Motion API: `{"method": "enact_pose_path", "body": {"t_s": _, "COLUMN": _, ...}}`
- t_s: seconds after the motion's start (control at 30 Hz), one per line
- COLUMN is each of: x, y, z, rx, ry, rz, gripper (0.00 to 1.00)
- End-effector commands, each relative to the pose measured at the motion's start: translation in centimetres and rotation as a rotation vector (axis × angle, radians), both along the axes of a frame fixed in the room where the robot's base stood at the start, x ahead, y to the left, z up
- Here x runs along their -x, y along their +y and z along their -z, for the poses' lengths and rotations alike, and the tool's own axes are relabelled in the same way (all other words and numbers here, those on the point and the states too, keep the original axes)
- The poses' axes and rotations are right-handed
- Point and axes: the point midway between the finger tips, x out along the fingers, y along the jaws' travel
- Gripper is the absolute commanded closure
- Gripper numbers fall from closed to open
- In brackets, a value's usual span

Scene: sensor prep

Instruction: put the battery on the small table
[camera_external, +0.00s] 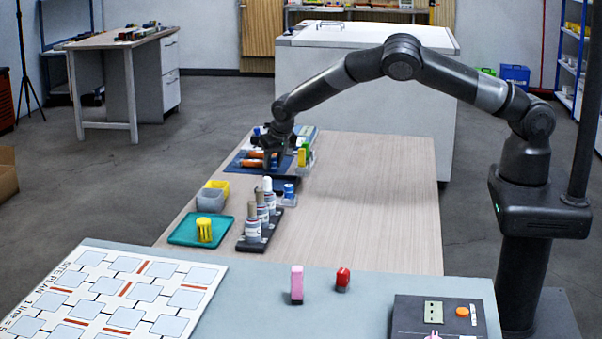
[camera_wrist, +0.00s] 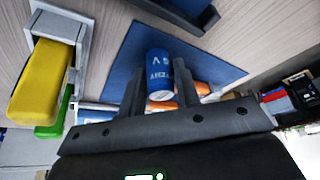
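In the wrist view, a blue cylinder with white letters (camera_wrist: 158,70), which looks like the battery, shows between the two fingers of my gripper (camera_wrist: 158,75). The fingers lie close along both sides of it; I cannot tell whether they grip it. Orange pieces (camera_wrist: 200,88) show behind the fingers. In the external view my gripper (camera_external: 274,158) points down over the blue mat (camera_external: 240,160) at the far end of the wooden table (camera_external: 370,200); the blue cylinder cannot be made out there. A pale table with drawers (camera_external: 100,40) stands at the back left; I cannot tell which table is the small one.
A yellow block in a grey holder (camera_wrist: 42,80) is left of the fingers. Bottles in a black rack (camera_external: 252,242), a teal tray (camera_external: 182,232) and bins (camera_external: 210,200) line the wooden table's left side. Its right half is clear. A blue-grey table (camera_external: 240,300) is nearest.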

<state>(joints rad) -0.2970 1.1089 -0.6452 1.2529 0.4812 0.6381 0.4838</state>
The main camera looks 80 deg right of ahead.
Motion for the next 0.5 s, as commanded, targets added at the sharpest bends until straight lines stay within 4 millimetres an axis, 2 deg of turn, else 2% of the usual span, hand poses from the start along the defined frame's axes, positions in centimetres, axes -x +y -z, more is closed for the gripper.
{"method": "enact_pose_path", "body": {"t_s": 0.03, "x": 0.00, "y": 0.00, "z": -0.02, "rx": 0.000, "ry": 0.000, "rz": 0.000, "gripper": 0.67}}
{"method": "enact_pose_path", "body": {"t_s": 0.17, "x": 0.00, "y": 0.00, "z": -0.02, "rx": 0.000, "ry": 0.000, "rz": 0.000, "gripper": 0.56}}
{"method": "enact_pose_path", "body": {"t_s": 0.5, "x": 0.03, "y": 0.07, "z": -0.59, "rx": 0.000, "ry": -0.002, "rz": 0.001, "gripper": 0.55}}
